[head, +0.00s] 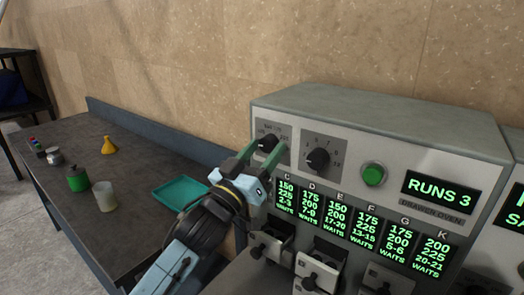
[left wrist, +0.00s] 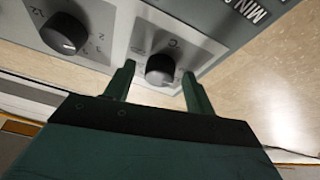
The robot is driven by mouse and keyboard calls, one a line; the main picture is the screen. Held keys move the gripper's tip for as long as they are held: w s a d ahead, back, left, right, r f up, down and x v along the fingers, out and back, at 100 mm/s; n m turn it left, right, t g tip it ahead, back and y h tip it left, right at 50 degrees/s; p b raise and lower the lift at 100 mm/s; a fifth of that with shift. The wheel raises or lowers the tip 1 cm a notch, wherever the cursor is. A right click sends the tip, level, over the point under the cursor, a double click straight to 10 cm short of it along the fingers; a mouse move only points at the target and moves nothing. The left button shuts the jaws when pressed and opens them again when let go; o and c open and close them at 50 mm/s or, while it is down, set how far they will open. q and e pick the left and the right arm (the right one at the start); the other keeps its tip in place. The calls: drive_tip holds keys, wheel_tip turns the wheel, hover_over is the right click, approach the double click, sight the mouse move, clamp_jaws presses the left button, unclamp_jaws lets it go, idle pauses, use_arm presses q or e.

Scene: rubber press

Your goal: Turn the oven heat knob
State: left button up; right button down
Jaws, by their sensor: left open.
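The oven heat knob (head: 267,143) is a black round knob on the grey drawer oven's panel (head: 275,127), at the upper left. In the left wrist view the heat knob (left wrist: 160,69) sits beside a "°C" mark. My left gripper (head: 268,147) is open in front of it, with one green finger on each side of the knob. The left wrist view shows the fingertips (left wrist: 159,73) flanking the knob with gaps; whether they touch it is unclear. My right gripper is in neither view.
A second black knob (head: 317,159) is close to the right of the heat knob. A green button (head: 373,174) and a "RUNS 3" display (head: 438,190) are further right. Small drawers (head: 318,275) jut out below. A teal tray (head: 180,193) lies on the dark bench at left.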

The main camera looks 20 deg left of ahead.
use_arm(q)
drive_tip(key=shift+c, duration=0.3)
drive_tip(key=c, duration=0.9)
drive_tip(key=shift+m, duration=0.3)
